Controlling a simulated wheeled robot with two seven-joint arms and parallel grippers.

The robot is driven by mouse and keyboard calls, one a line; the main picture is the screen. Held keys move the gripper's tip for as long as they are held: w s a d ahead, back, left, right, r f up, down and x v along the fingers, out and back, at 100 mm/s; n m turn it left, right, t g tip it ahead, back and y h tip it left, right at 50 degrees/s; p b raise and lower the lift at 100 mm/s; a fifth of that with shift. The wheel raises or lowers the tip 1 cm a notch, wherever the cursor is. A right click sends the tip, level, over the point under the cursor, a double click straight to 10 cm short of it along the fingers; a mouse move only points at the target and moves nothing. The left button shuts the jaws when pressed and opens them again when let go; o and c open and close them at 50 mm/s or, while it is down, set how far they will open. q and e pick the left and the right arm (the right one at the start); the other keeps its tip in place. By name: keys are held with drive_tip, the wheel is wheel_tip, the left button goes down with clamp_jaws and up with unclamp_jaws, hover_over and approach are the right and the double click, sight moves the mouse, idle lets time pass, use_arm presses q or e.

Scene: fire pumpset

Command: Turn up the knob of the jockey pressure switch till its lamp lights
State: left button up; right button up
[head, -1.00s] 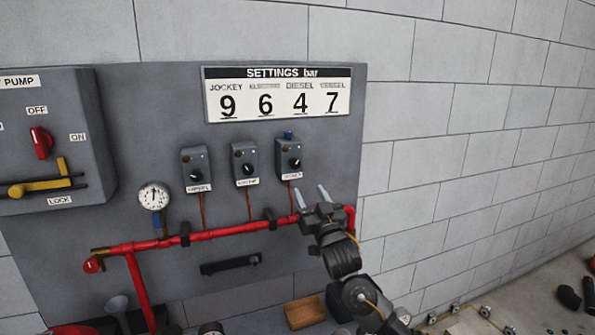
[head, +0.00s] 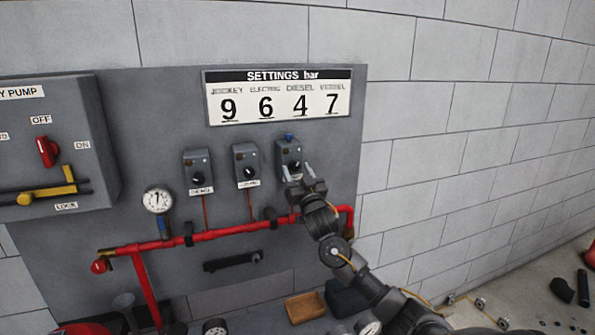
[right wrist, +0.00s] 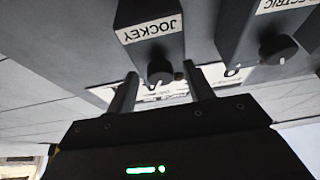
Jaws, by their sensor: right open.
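The jockey pressure switch (head: 288,149) is the rightmost of three grey boxes on the panel, with a blue piece on its top. In the right wrist view its JOCKEY label (right wrist: 150,29) reads upside down, and its dark round knob (right wrist: 160,69) shows between the two fingers. My right gripper (head: 299,172) is open at the lower front of this box, its fingers on either side of the knob with gaps. In the head view the gripper covers the label and part of the knob. I see no lit lamp on the box. My left gripper is out of view.
Two similar switch boxes, the middle one (head: 245,160) and the left one (head: 198,167), hang close by. A red pipe (head: 228,232) runs below, with a gauge (head: 158,200) at left. A settings board (head: 278,96) reads 9 for jockey. The wall at right is clear.

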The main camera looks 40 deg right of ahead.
drive_tip(key=shift+c, duration=0.4)
drive_tip(key=c, duration=0.9)
drive_tip(key=shift+a+m+g+h, duration=0.1)
drive_tip(key=shift+m+g+h, duration=0.2)
drive_tip(key=shift+m+h, duration=0.8)
drive_tip(key=shift+m+y, duration=0.3)
drive_tip(key=o, duration=1)
